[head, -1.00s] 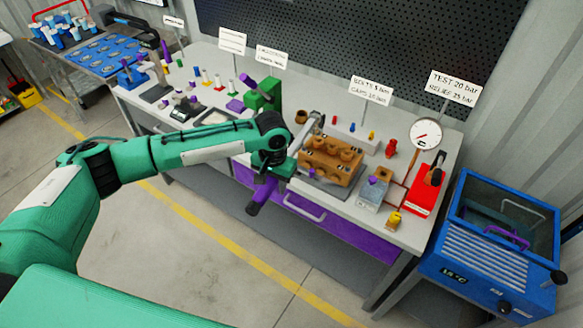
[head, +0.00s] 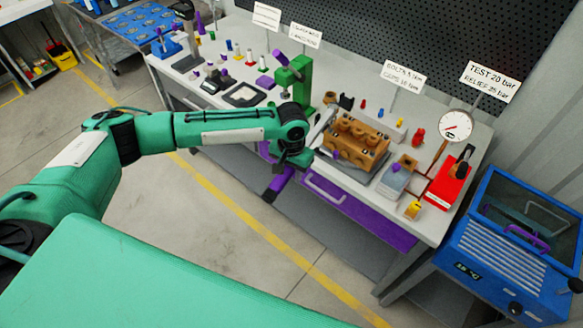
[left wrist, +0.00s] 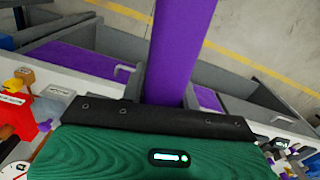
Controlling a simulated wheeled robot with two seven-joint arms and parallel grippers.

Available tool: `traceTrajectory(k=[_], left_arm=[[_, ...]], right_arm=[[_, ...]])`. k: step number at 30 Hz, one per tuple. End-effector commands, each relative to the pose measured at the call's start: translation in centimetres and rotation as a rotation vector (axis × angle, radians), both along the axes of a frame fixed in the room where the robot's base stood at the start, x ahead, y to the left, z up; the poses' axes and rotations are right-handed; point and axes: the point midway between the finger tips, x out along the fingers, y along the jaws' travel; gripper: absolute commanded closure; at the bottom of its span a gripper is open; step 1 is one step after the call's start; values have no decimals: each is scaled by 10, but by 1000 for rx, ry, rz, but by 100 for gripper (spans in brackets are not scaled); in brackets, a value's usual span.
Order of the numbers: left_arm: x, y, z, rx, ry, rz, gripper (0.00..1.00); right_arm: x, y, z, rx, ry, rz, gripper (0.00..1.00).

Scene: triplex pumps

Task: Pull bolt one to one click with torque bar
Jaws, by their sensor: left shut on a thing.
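The brown pump block (head: 370,137), with round openings on top, stands on the right half of the bench. My left gripper (head: 289,158) is in front and left of it, shut on the torque bar. The bar's purple handle (head: 274,188) sticks out below the gripper, past the bench front. A grey length of the bar (head: 322,124) shows beyond the gripper, near the block's left end. In the left wrist view the purple handle (left wrist: 180,50) runs straight out from the gripper. Whether the bar touches a bolt cannot be told. My right gripper is not in view.
A green press (head: 296,82) stands left of the block. A pressure gauge (head: 455,126) and a red unit (head: 449,180) are to its right. An open purple drawer (head: 350,212) lies below the bench front. A blue cabinet (head: 505,240) stands right. Floor in front is clear.

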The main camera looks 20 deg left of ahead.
Motion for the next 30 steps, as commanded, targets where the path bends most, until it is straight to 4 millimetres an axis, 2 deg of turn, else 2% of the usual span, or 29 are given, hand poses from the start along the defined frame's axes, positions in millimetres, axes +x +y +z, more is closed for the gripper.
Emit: traceTrajectory(k=[6, 15, 30], left_arm=[[1, -1, -19, -1, -2, 0, 100], [1, -1, -35, -1, -3, 0, 100], [1, -1, -39, -1, -3, 0, 100]], right_arm=[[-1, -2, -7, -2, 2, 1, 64], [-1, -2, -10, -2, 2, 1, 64], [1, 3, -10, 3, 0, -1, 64]])
